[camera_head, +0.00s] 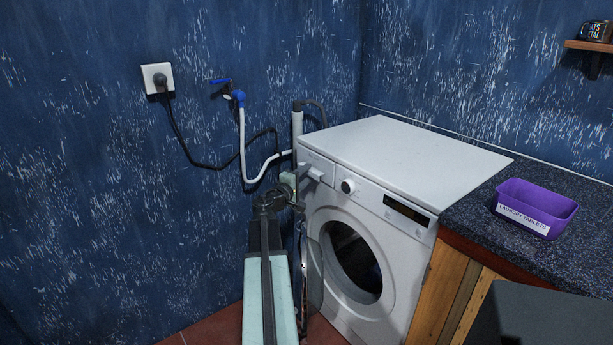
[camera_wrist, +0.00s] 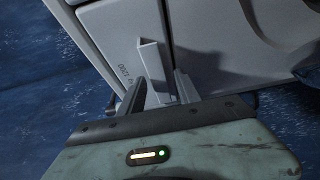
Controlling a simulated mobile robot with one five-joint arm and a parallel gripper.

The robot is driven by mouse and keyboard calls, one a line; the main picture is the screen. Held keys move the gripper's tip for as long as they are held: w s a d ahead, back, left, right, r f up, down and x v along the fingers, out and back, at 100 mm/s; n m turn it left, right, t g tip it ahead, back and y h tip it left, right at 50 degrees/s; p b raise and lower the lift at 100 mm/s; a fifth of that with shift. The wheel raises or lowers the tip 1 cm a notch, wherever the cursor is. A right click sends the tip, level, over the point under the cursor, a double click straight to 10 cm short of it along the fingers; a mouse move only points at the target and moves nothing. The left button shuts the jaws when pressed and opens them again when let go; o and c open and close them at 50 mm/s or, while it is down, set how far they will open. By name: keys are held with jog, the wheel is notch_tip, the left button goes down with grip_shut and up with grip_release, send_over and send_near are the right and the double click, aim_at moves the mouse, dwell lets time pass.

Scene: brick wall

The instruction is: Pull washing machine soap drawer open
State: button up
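The white washing machine (camera_head: 372,250) stands in the corner, with its round door open or dark-glassed; I cannot tell which. Its soap drawer (camera_head: 318,163) is at the upper left of the front and looks closed. My gripper (camera_head: 300,178) is at the machine's front left, beside the drawer. In the wrist view, the drawer front (camera_wrist: 118,50) has a raised pale handle (camera_wrist: 151,60). My gripper (camera_wrist: 160,82) is open there, one finger on each side of the handle's near end. A gap shows beside the handle; contact is not clear.
A counter (camera_head: 590,225) with a purple tub (camera_head: 560,212) stands right of the machine. A dark surface (camera_head: 545,318) fills the lower right. Hoses and a tap (camera_head: 236,97) are on the blue wall behind my arm. The floor at left is clear.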

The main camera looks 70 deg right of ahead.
jog(key=shift+d, duration=0.25)
jog(key=shift+a, duration=0.1)
grip_shut()
jog(key=shift+s, duration=0.2)
dwell(1.0)
